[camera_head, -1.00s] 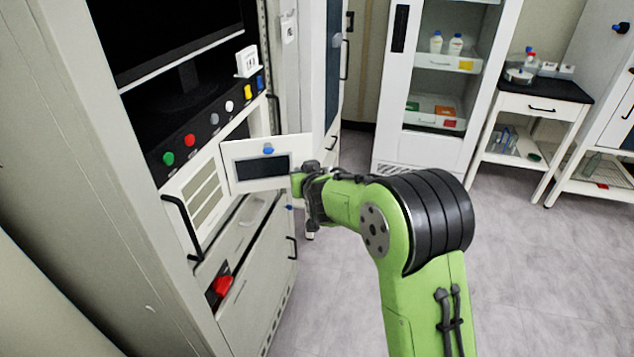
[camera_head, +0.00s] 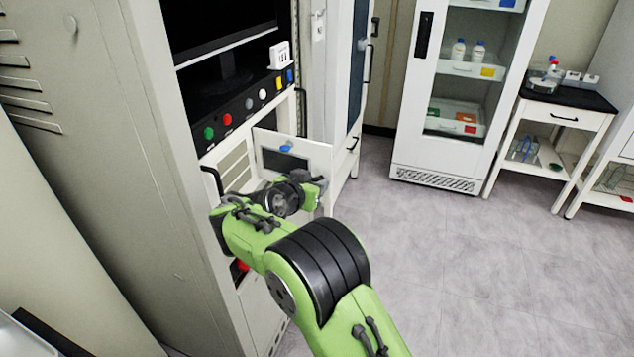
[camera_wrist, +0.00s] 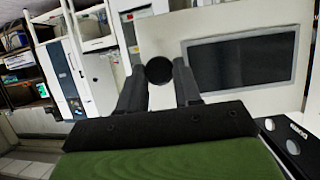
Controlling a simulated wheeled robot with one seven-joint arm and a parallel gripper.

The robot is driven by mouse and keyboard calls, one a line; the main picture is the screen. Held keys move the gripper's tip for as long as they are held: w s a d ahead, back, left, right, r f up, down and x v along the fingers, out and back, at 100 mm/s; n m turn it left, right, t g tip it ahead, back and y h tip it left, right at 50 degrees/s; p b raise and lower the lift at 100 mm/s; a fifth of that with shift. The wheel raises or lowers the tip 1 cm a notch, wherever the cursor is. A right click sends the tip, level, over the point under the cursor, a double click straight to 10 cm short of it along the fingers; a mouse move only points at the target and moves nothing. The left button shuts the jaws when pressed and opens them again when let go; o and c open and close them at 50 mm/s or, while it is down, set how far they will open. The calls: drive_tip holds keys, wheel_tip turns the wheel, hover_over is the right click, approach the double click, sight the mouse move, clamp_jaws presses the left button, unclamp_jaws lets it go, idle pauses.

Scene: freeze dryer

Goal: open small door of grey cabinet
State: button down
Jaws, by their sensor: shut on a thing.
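The grey cabinet (camera_head: 120,100) stands at the left in the head view. My gripper (camera_head: 319,188) is at the door's lower right part, and my wrist hides the lower left. In the wrist view, my gripper (camera_wrist: 158,84) has its fingers on either side of a dark round handle (camera_wrist: 159,70), shut on it. The door (camera_wrist: 190,33) and its dark window fill the upper right there.
Coloured buttons (camera_head: 227,121) and a monitor sit above the door. A tall white cabinet (camera_head: 342,100) stands just behind it. A glass-fronted cabinet (camera_head: 405,130) and a small table (camera_head: 565,113) stand farther right. The floor (camera_head: 470,265) at the right is clear.

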drive_tip(key=shift+a, duration=0.1)
idle(0.3)
drive_tip(key=c, duration=0.8)
unclamp_jaws()
drive_tip(key=p+v, duration=0.2)
drive_tip(key=v, duration=1.3)
drive_tip(key=shift+s+a+r, duration=0.2)
drive_tip(key=shift+s, duration=0.1)
